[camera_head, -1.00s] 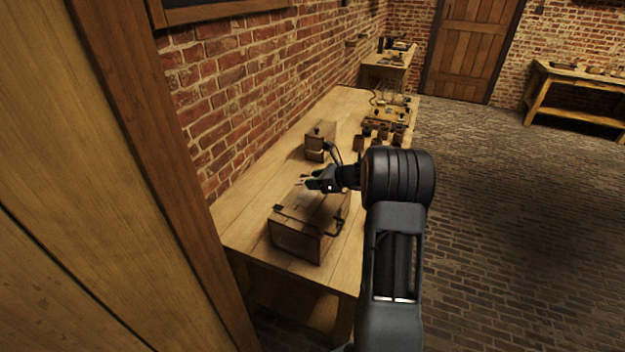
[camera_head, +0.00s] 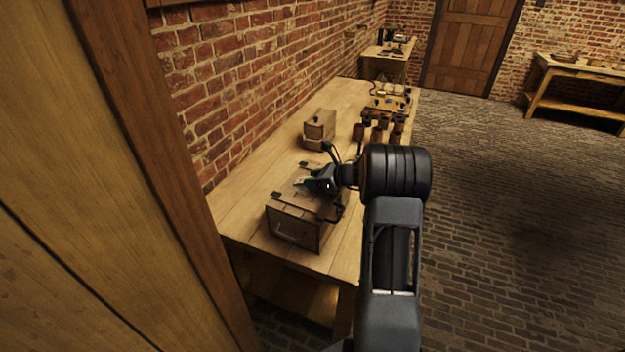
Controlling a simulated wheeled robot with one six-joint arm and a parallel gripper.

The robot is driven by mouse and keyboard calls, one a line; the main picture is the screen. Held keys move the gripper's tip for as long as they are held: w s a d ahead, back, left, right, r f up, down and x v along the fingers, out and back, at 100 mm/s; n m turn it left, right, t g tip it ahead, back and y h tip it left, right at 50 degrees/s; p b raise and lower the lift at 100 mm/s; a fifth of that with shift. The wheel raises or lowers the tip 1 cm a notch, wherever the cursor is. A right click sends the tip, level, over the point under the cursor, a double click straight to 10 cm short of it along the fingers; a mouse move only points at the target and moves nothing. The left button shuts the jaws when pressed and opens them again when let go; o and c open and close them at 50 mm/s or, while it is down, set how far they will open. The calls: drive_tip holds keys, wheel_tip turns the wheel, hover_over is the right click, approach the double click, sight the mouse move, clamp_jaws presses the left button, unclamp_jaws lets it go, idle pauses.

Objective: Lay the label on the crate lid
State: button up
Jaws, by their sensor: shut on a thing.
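The wooden crate (camera_head: 291,229) stands at the near end of the workbench, with dark metal fittings on it. Its lid (camera_head: 291,201) faces up, partly covered by my gripper. My gripper (camera_head: 308,182) is low over the lid, its jaws pointing left. It is shut on a small pale piece that looks like the label (camera_head: 299,181). The piece is tiny here, and I cannot tell whether it touches the lid.
A small wooden box (camera_head: 320,126) stands behind the crate near the brick wall. Several brown jars (camera_head: 378,133) and a wooden rack of parts (camera_head: 388,104) stand farther along the workbench (camera_head: 258,192). The bench's left strip is clear.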

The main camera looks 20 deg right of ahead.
drive_tip(key=o, duration=1)
drive_tip(key=shift+c, duration=0.2)
drive_tip(key=shift+d, duration=0.1)
drive_tip(key=b+v, duration=0.1)
drive_tip(key=v, duration=1.2)
drive_tip(key=shift+s+d+r, duration=0.15)
drive_tip(key=shift+s+r, duration=0.05)
drive_tip(key=shift+s, duration=0.1)
